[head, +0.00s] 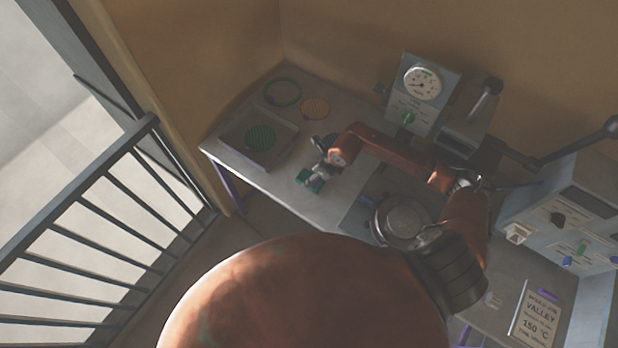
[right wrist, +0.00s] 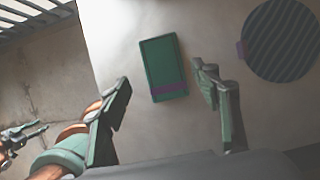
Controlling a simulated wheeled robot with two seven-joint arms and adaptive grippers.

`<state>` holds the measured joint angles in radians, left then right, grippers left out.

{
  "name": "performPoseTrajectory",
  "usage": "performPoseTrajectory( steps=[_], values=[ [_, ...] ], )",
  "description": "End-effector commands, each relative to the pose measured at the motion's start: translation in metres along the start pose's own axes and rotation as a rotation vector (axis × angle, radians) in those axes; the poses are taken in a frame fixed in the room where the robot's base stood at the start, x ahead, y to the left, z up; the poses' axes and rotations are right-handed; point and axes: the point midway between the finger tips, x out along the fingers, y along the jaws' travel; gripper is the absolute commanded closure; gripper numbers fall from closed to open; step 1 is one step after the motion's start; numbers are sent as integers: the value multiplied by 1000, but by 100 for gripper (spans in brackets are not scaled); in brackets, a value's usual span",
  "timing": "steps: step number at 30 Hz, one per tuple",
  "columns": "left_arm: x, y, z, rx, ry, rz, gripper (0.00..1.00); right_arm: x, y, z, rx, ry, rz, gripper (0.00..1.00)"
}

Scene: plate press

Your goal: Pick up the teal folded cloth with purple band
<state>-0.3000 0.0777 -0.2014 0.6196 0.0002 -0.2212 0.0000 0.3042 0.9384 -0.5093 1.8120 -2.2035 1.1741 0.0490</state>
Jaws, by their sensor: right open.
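The teal folded cloth (right wrist: 157,60) lies flat on the pale table in the right wrist view, with a purple band (right wrist: 168,89) across its lower end. My right gripper (right wrist: 168,108) is open and empty. Its two dark green fingers stand left and right of the cloth, apart from it. In the head view my right gripper (head: 311,177) is over the table's front part, and I cannot separate the cloth from the fingers there. A small dark gripper (right wrist: 22,134), likely my left, shows at the lower left of the wrist view; its jaw state is unclear.
A striped disc (right wrist: 283,40) lies right of the cloth. A tray (head: 222,144) with a green striped disc (head: 260,138), a green ring (head: 282,92) and an orange disc (head: 315,108) are on the table. A gauge box (head: 436,82) stands behind; a railing (head: 75,228) is left.

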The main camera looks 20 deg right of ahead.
Motion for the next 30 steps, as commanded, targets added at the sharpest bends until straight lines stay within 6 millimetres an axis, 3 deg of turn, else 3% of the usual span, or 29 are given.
performPoseTrajectory(
  steps=[6,15,22,30],
  values=[
    [12,-3,20,-5,-24,-4,63,18,-3,-5,9,1,-2,35],
    [40,-4,5,-1,-3,-5,63,57,-4,-5,5,1,-2,35],
    [38,-2,-3,2,7,-3,63,56,-4,-3,4,0,-2,35],
    [40,1,8,1,-7,0,63,58,-4,-4,3,1,-2,35]
  ],
)
